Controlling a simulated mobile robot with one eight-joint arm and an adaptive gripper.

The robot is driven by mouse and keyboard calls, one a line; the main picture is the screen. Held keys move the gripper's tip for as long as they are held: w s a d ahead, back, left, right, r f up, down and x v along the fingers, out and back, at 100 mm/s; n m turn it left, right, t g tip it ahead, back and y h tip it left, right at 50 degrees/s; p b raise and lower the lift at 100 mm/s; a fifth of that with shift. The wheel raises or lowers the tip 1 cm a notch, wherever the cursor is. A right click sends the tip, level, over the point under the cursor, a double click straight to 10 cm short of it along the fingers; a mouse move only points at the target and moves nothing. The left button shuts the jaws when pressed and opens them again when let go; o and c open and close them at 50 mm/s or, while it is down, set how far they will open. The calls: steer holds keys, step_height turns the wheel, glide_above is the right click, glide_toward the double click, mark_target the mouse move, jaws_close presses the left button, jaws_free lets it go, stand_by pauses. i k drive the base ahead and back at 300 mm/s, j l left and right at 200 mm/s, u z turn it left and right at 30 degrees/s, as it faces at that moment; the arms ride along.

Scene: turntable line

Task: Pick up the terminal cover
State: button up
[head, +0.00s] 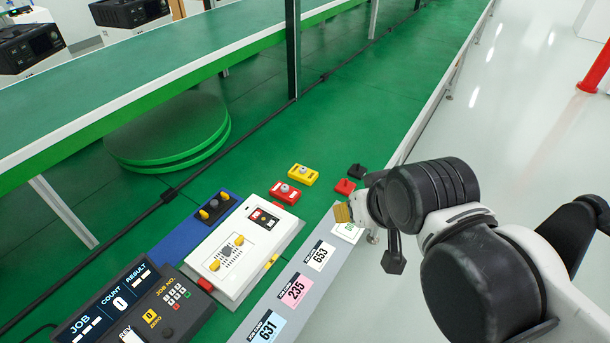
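Two small low pieces, one red (345,187) and one black (357,171), lie on the green surface near its right edge; they may be terminal covers, but I cannot tell which one is meant. The black one is partly hidden by my arm. My gripper (362,225) is just below them in the picture, above the grey strip along the edge. A tan-yellow block-like part (342,212) shows at its left end and a black part hangs at its lower right. I cannot tell whether it holds anything.
A red block (285,192) and a yellow block (303,175) with grey knobs stand left of the small pieces. A white fixture (228,272), a blue tray (182,241) and a control panel (165,318) stand lower left. Number cards (295,290) line the edge. Green surface beyond is clear.

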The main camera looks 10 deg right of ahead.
mark_target(308, 178)
steer(key=i+l+z, duration=0.1)
steer(key=i+z, duration=0.55)
steer(key=z, duration=0.2)
